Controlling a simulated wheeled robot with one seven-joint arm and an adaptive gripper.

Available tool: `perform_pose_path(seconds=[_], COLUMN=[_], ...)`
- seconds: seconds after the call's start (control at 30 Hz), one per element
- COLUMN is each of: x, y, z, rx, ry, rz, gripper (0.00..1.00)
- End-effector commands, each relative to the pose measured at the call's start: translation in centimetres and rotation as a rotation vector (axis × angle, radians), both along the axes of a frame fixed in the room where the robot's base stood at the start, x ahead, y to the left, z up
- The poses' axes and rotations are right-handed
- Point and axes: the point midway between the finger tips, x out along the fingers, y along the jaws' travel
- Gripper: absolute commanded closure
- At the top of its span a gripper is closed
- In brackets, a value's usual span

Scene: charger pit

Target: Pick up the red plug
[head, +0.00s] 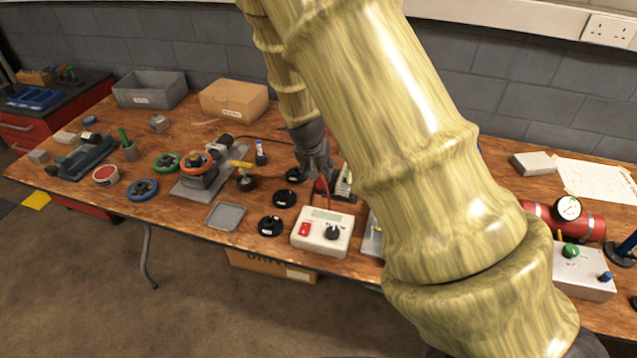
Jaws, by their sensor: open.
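My gripper (322,178) is in the middle of the head view, pointing down over the wooden table behind a white box with a display and a dial (322,232). Its jaws are open. A thin red piece (326,190), like a lead or plug, shows just below the fingers, by the back of the white box. I cannot tell whether it is the red plug or whether the fingers touch it. My arm hides the table to the right of the gripper.
Several black round pieces (270,226) and a grey tray (226,216) lie left of the white box. A cardboard box (234,100) and a grey bin (150,89) stand at the back. A red cylinder with a gauge (585,224) is at the right.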

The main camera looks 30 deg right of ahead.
Motion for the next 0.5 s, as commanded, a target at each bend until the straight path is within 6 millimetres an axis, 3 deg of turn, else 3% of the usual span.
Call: perform_pose_path(seconds=[0.5], x=[0.8], y=[-0.5], z=[-2.9], rx=[0.0], ry=[0.002], rz=[0.003], gripper=[0.55])
